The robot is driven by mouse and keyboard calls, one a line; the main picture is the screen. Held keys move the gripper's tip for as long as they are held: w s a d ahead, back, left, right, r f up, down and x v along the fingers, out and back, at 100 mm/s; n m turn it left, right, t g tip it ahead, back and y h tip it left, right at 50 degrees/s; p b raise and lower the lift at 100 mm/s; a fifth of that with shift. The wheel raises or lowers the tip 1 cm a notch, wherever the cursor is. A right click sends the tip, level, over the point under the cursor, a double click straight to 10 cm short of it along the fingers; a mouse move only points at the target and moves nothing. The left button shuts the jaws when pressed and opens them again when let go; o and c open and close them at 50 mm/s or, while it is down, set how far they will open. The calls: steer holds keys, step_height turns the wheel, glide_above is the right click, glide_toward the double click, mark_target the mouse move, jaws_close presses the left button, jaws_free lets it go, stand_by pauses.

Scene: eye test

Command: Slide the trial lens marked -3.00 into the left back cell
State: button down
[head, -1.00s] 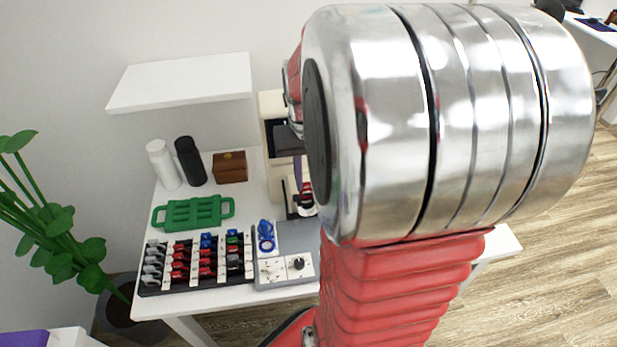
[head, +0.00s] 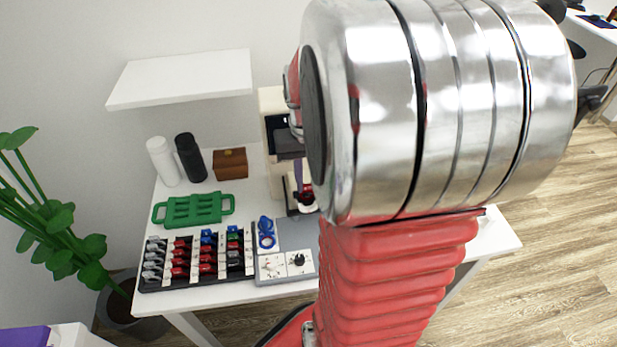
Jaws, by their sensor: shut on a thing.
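A green tray (head: 163,213) with end handles and several cells lies on the white table; its left back cell looks empty, as far as I can tell. A black lens rack (head: 150,288) in front of it holds several rows of small grey, red, blue, dark and green lenses. Their markings are too small to read, so I cannot pick out -3.00. My own arm's large metal joint and red sleeve fill the centre and right. My gripper and anything it holds are hidden behind them or not distinguishable.
A beige device (head: 272,100) stands behind, partly hidden. White (head: 162,162) and black (head: 191,160) cylinders, a brown box (head: 230,165) and a shelf (head: 182,82) are at the back.

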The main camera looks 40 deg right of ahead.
steer(key=shift+f, duration=0.6)
steer(key=c, duration=1.6)
jaws_free()
steer(key=shift+o, duration=0.2)
steer(key=shift+r, duration=0.1)
step_height(320, 180, up, 14)
steer(key=shift+f, duration=0.25)
